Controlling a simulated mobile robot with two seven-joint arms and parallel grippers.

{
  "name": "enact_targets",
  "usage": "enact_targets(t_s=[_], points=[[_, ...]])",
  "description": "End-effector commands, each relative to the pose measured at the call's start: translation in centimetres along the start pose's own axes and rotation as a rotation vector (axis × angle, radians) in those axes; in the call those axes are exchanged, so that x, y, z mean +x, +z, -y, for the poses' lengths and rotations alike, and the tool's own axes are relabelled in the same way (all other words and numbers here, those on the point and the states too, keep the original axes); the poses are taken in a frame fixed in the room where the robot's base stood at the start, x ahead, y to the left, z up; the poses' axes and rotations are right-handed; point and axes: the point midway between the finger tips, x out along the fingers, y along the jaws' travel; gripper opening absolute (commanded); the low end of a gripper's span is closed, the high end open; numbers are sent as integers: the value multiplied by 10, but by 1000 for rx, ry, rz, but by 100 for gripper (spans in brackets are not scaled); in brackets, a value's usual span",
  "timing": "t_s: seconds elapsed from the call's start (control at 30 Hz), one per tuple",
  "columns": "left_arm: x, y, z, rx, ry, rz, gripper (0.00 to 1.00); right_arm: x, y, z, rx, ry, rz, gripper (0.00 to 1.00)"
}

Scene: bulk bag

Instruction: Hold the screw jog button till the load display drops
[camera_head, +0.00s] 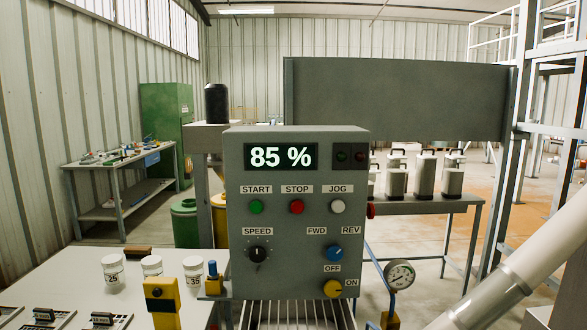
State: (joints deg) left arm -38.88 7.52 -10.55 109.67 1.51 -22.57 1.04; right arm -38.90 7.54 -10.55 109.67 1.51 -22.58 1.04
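A grey control box (292,270) stands upright in the middle of the head view. Its load display (281,157) reads 85 %. The white jog button (337,206) sits under the JOG label on the right of the button row. The green start button (256,207) and the red stop button (297,207) are to its left. Neither of my grippers is in view, and nothing covers the jog button.
A black speed knob (258,254), a blue FWD/REV knob (334,252) and a yellow OFF/ON knob (333,288) are lower on the box. A white table (70,275) with jars is at left. A pale tube (530,255) crosses the lower right. A gauge (399,274) hangs beside the box.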

Motion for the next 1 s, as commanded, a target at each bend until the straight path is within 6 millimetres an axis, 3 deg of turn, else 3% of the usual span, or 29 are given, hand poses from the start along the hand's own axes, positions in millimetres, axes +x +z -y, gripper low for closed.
enact_targets(t_s=[0.07, 0.5, 1.0], points=[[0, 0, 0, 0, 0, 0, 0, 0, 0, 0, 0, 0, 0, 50], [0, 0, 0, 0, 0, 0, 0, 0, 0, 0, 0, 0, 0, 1], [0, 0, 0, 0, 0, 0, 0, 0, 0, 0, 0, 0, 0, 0]])
